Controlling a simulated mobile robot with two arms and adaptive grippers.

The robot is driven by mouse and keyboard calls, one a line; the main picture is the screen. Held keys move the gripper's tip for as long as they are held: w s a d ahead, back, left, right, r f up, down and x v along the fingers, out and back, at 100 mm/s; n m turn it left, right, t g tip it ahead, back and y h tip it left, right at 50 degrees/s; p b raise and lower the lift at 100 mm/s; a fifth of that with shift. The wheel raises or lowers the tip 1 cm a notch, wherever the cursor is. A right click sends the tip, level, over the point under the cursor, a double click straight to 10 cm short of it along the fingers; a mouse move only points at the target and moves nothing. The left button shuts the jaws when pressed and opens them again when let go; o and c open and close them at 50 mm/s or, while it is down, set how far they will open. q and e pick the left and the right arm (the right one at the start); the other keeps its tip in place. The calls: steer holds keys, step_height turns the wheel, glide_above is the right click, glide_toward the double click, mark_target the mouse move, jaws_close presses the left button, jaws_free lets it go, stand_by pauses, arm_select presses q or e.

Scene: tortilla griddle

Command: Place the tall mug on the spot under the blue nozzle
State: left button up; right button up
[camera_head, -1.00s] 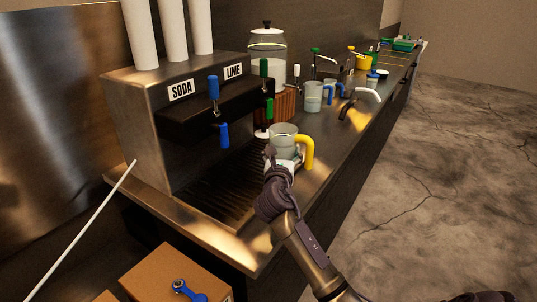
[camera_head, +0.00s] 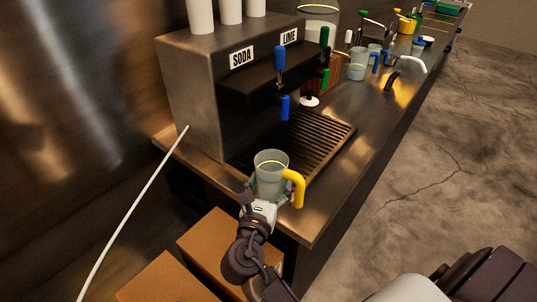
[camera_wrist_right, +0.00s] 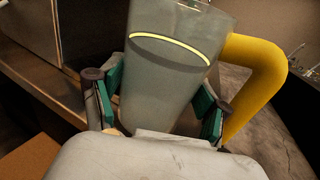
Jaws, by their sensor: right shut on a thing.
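The tall mug (camera_head: 271,172) is a clear grey cup with a yellow band near its rim and a yellow handle on its right. My right gripper (camera_head: 265,198) is shut on it, near the front edge of the counter. In the right wrist view the mug (camera_wrist_right: 172,75) stands between the green-padded fingers (camera_wrist_right: 160,112). The blue nozzle (camera_head: 285,107) hangs under the SODA side of the steel dispenser (camera_head: 200,95). The slotted drip tray (camera_head: 325,138) lies below it, beyond and right of the mug. A left gripper cannot be made out.
A green nozzle (camera_head: 325,77) hangs under the LIME side. A white-and-black lid-like piece (camera_head: 309,101) is behind the blue nozzle. Cardboard boxes (camera_head: 215,240) sit below the front edge.

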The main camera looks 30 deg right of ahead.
mark_target(275, 163)
steer(key=shift+s+a+r, duration=0.15)
steer(key=shift+a, duration=0.65)
steer(key=b+x, duration=0.2)
steer(key=x, duration=0.6)
steer(key=shift+d, duration=0.2)
steer(key=b+x, duration=0.3)
steer(key=x, duration=0.6)
steer(key=shift+w+r+b, duration=0.1)
steer(key=shift+w+b, duration=0.2)
step_height(275, 163, down, 4)
steer(key=b, duration=0.5)
steer(key=shift+r, duration=0.15)
arm_select(q)
step_height(275, 163, down, 10)
steer(key=shift+d, duration=0.25)
arm_select(e)
steer(key=shift+r, duration=0.15)
arm_select(q)
steer(key=shift+s, duration=0.15)
